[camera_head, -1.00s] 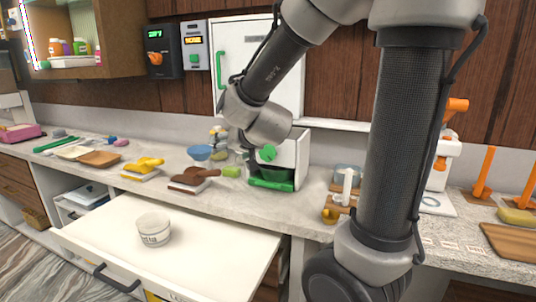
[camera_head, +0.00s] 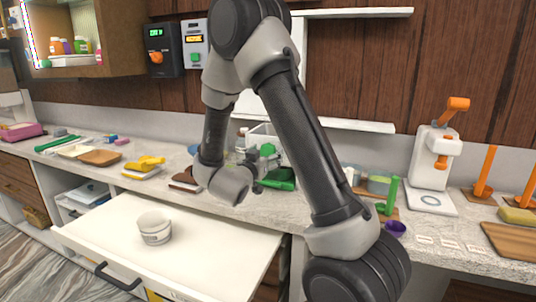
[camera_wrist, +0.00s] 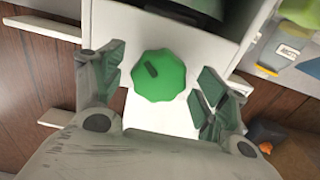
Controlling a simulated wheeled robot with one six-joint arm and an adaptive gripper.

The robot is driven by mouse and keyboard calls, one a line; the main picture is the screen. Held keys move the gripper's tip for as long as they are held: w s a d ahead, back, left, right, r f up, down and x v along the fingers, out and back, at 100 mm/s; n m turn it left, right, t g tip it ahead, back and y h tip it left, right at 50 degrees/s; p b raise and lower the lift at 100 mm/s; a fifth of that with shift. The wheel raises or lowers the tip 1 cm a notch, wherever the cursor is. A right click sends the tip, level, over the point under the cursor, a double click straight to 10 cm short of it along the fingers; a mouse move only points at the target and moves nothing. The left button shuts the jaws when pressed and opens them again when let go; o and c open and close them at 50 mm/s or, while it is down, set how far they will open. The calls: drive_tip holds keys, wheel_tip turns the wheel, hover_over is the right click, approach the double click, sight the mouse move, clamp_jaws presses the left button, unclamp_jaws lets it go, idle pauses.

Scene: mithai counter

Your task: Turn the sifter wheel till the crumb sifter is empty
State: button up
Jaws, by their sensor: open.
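The sifter wheel is a round green scalloped knob with a dark mark; it sits in the middle of the wrist view (camera_wrist: 158,75) and shows small in the head view (camera_head: 267,150). It is on a white housing, the crumb sifter (camera_wrist: 200,45), which my arm mostly hides in the head view. A green tray (camera_head: 283,180) shows at its base. My gripper (camera_wrist: 162,72) is open, one finger on each side of the wheel with gaps between. The sifter's contents are hidden.
A yellow item (camera_head: 150,163) lies on the counter to the left. A purple bowl (camera_head: 395,229) and a white device with orange parts (camera_head: 432,160) stand to the right.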

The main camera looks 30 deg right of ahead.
drive_tip(key=shift+x, duration=0.95)
drive_tip(key=c, duration=1)
drive_tip(key=shift+c, duration=0.2)
drive_tip(key=shift+m, duration=0.3)
